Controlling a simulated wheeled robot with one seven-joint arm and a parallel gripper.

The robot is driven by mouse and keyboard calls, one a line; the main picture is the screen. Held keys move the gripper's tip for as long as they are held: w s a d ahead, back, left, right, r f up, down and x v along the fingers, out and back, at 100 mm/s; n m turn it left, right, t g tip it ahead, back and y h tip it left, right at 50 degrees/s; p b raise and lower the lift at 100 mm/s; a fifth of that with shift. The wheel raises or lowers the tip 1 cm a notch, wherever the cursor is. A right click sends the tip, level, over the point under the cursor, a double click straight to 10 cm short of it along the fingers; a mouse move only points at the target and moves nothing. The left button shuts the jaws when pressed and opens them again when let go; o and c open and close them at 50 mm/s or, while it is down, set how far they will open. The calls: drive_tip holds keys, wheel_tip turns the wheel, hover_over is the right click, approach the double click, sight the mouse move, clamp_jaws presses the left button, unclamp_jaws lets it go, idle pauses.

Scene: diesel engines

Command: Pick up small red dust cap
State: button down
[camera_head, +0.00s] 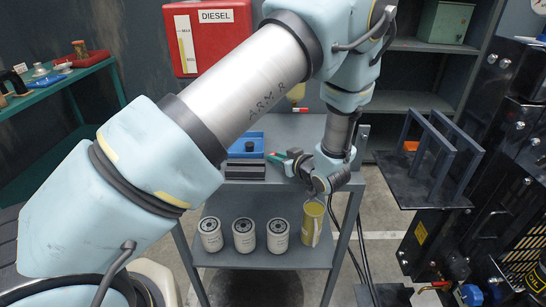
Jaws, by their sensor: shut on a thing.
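My gripper (316,190) points down at the front right of the grey cart. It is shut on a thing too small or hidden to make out. I cannot identify the small red dust cap for certain. A small red-ended item (300,110) lies at the back of the cart top, apart from my gripper. Another small red piece (438,284) shows low on the engine at the right.
The grey cart (283,257) carries a blue tray (246,137) and a green-handled tool (277,156) on top. White filters (244,236) and a yellow jug (313,228) stand below. A dark rack (425,180) stands right, holding an orange item (411,146).

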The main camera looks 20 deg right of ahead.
wheel_tip(320, 180, up, 10)
drive_tip(key=b, duration=0.2)
idle(0.7)
